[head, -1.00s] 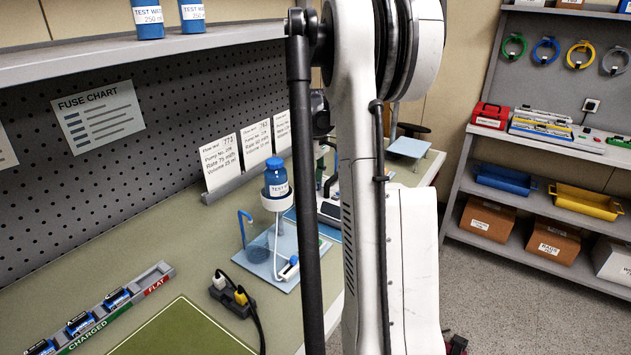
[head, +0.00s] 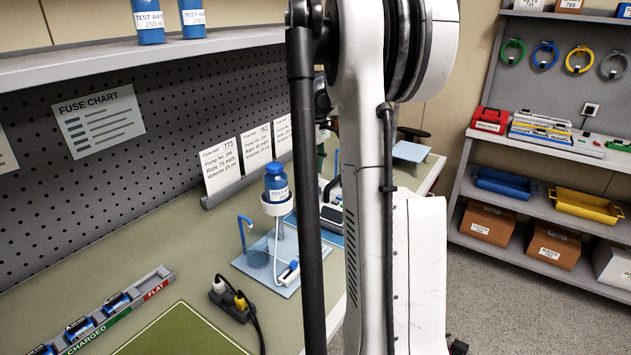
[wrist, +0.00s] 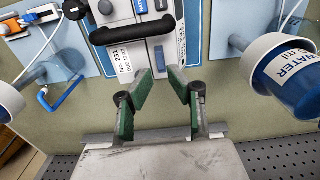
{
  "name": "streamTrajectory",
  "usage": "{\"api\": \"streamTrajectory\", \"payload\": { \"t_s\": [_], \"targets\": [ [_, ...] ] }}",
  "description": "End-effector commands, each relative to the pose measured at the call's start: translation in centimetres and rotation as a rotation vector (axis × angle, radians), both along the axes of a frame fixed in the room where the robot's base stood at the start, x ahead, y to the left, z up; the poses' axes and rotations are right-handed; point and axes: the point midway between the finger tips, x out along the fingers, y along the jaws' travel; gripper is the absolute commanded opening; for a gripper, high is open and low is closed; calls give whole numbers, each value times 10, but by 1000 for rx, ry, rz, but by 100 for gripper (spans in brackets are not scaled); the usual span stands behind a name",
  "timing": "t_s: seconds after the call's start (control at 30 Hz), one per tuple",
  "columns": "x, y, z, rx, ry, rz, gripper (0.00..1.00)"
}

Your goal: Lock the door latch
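My gripper (wrist: 160,78) has green-padded fingers and is open, with a gap between its tips and nothing visible in it. In the wrist view a light grey pump (wrist: 152,32) lies just beyond the tips. In the head view my arm hides the gripper and much of the pump area.
A blue water bottle in a white holder (head: 276,185) stands left of my arm; a bottle (wrist: 288,75) also shows close at right in the wrist view. A plug block (head: 232,300) and battery rack (head: 110,312) lie on the bench. Shelves (head: 545,190) stand at right.

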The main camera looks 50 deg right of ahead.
Motion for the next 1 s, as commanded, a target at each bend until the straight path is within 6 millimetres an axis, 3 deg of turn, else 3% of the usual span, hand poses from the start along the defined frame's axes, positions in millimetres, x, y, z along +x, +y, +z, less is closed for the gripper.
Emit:
{"api": "streamTrajectory", "payload": {
  "t_s": [0.2,0.4,1.0],
  "targets": [
    [0,0,40,0,0,0,17],
    [0,0,59,0,0,0,17],
    [0,0,63,0,0,0,17]
  ]
}}
